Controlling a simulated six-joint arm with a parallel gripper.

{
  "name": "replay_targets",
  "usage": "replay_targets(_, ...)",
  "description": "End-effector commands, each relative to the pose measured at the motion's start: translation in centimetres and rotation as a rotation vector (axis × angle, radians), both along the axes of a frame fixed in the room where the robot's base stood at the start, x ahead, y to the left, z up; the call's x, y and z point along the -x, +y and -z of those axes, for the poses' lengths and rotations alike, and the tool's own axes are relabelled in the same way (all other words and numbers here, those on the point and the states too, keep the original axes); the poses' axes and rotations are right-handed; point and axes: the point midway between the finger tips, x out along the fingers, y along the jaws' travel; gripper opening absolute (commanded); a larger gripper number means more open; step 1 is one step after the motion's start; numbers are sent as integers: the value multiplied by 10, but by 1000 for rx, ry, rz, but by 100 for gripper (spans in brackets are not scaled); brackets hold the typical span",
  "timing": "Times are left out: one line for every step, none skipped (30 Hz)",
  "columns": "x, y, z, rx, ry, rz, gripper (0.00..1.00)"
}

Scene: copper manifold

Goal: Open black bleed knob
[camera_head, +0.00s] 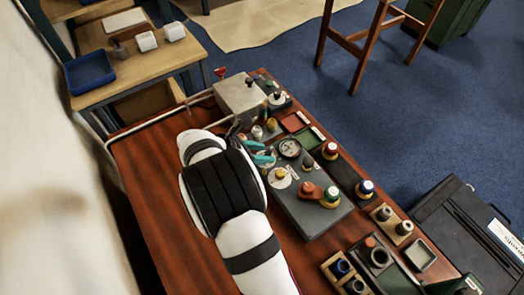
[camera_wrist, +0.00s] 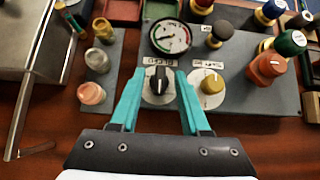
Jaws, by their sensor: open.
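The black bleed knob (camera_wrist: 158,80) sits on a round white dial plate on the grey panel (camera_head: 312,215), with its white pointer line roughly upright in the wrist view. My gripper (camera_wrist: 161,74) is open, with one teal finger on each side of the knob. Gaps show between the fingers and the knob, and I cannot tell how far the tips are above the panel. In the head view my gripper (camera_head: 263,154) is over the panel's left edge, and the black knob cannot be made out there.
A brass knob (camera_wrist: 212,83) on its own dial stands just right of my right finger. A pressure gauge (camera_wrist: 170,36) is just beyond the bleed knob. An orange-red knob (camera_wrist: 266,67) stands further right. Several small fittings, one a copper piece (camera_wrist: 91,93), stand left of my gripper.

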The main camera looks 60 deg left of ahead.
Motion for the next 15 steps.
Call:
replay_targets(0,0,0,0,0,0,46)
replay_targets(0,0,0,0,0,0,46)
replay_targets(0,0,0,0,0,0,46)
replay_targets(0,0,0,0,0,0,46)
replay_targets(0,0,0,0,0,0,46)
replay_targets(0,0,0,0,0,0,43)
replay_targets(0,0,0,0,0,0,37)
replay_targets(0,0,0,0,0,0,32)
replay_targets(0,0,0,0,0,0,25)
replay_targets(0,0,0,0,0,0,19)
replay_targets(0,0,0,0,0,0,14)
replay_targets(0,0,0,0,0,0,7)
replay_targets(0,0,0,0,0,0,1)
replay_targets(0,0,0,0,0,0,0)
replay_targets(0,0,0,0,0,0,0)
